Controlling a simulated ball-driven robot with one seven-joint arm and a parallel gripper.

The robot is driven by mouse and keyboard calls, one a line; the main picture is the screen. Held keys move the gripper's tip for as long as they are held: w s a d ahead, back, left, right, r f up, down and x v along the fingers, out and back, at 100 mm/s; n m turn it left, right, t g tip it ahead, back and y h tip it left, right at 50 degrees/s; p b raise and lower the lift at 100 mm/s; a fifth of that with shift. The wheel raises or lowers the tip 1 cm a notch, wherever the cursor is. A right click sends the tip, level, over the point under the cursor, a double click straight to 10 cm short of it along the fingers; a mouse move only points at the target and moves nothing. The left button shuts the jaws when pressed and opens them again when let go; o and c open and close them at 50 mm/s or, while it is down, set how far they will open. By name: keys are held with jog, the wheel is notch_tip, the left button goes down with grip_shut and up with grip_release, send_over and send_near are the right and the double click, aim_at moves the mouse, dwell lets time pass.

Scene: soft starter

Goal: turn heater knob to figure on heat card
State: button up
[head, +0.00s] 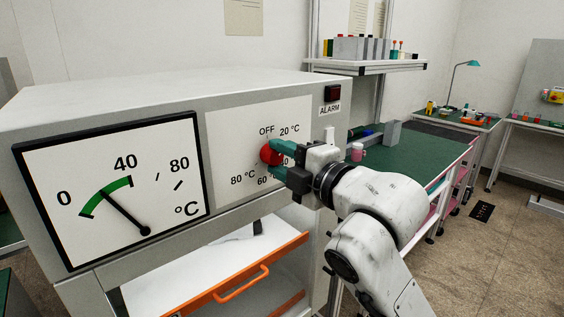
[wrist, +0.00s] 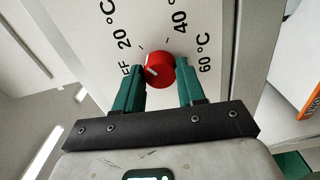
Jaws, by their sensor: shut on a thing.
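The red heater knob (head: 267,154) sits on the white dial plate (head: 225,130) of a grey cabinet. The plate is marked OFF, 20, 40, 60 and 80 °C around the knob. My gripper (head: 275,158) reaches it from the right. In the wrist view, the green fingers (wrist: 160,76) are closed on either side of the red knob (wrist: 158,66). A white mark on the knob lies on the side toward OFF; its exact setting is hard to tell. I cannot make out which paper is the heat card.
A big gauge (head: 110,190) left of the dial has its needle in the green arc, between 0 and 40. A red ALARM lamp (head: 333,93) is above right. An orange-edged drawer (head: 240,283) sticks out below. Unreadable papers (head: 243,17) hang on the wall. A green bench (head: 420,152) stands right.

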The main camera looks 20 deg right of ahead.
jog(key=m+p, duration=0.1)
jog(key=m, duration=0.5)
jog(key=shift+m, duration=0.3)
jog(key=m+p, duration=0.2)
jog(key=m, duration=0.1)
jog(key=shift+f, duration=0.1)
jog(key=shift+f+m+p, duration=0.1)
jog(key=shift+m+p, duration=0.55)
jog(key=shift+m, duration=0.85)
jog(key=o, duration=1.1)
jog(key=shift+c, duration=0.2)
jog(key=shift+s, duration=0.1)
